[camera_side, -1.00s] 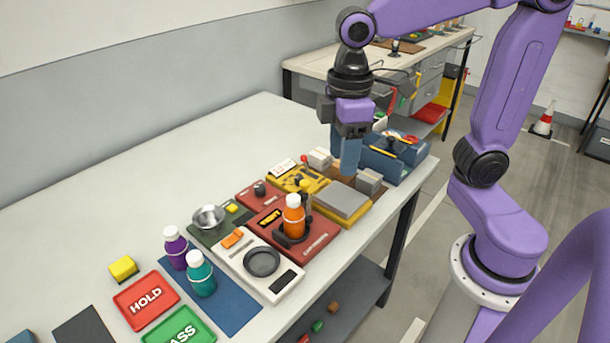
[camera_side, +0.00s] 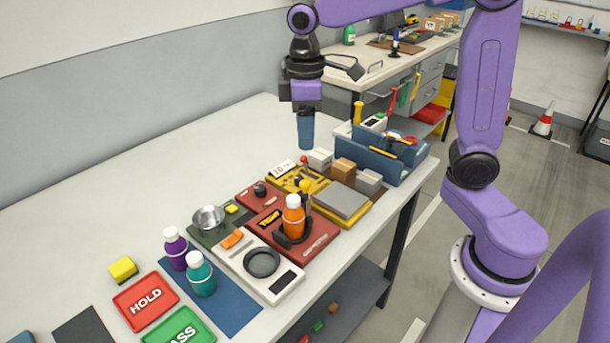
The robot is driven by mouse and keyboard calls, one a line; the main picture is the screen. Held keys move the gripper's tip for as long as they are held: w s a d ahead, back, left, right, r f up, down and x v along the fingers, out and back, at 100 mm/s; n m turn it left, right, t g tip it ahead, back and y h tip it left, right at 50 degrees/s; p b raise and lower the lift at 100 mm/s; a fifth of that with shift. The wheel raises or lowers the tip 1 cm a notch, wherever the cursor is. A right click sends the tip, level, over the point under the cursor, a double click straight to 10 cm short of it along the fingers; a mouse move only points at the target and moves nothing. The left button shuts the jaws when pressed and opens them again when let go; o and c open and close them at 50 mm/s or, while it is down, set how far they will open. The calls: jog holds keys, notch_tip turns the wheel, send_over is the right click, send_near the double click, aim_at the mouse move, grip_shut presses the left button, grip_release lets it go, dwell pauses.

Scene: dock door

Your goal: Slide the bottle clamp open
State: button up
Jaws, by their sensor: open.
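The bottle clamp is the black holder (camera_side: 283,239) on a dark red base (camera_side: 318,238). Its black jaws sit around the lower part of an orange bottle (camera_side: 293,222) with a white cap, which stands upright. A dark upright part shows just behind the bottle. Whether the clamp's jaws press on the bottle cannot be told. My gripper (camera_side: 306,147) points down above the bench, behind and above the clamp and well apart from it. It is open, with nothing seen in it. Its fingers overlap in this view.
A yellow station with a grey plate (camera_side: 343,199), small blocks (camera_side: 368,181) and a blue tool bin (camera_side: 378,163) stand right of the clamp. A white scale (camera_side: 282,282) with a dark dish, a teal bottle (camera_side: 200,275) and a purple bottle (camera_side: 175,250) stand left. The bench's back left is clear.

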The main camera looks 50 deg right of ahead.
aim_at(305, 183)
notch_tip(305, 183, down, 12)
jog(key=shift+r, duration=0.25)
